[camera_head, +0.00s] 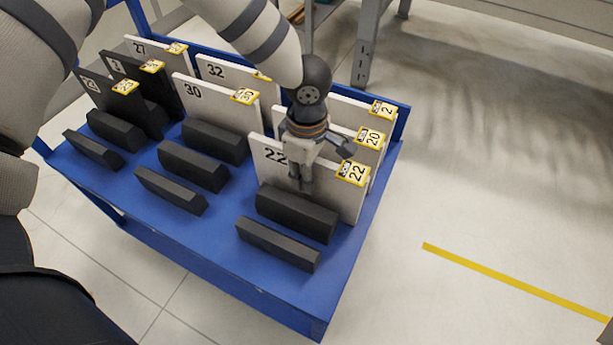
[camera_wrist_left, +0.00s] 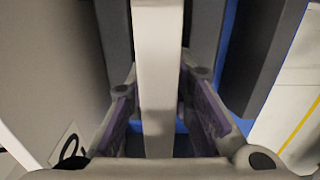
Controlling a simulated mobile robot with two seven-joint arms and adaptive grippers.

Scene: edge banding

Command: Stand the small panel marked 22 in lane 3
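The white panel marked 22 (camera_head: 340,203) stands upright at the front right of the blue cart (camera_head: 293,302), with a yellow 22 tag on its top corner. My left gripper (camera_head: 322,165) is over its top edge, one finger in front of its face and the other behind. In the left wrist view the panel's pale edge (camera_wrist_left: 159,70) runs between the two purple-padded fingers, with gaps seen beside it. The gripper looks open. My right gripper is not in view. No lane 3 marking is readable.
Panels 20 (camera_head: 371,138) and 2 (camera_head: 382,109) stand close behind panel 22. Panel 30 (camera_head: 205,103) and other white and dark panels stand to the left. Several dark blocks (camera_head: 278,244) lie on the cart in front. Floor right of the cart is clear.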

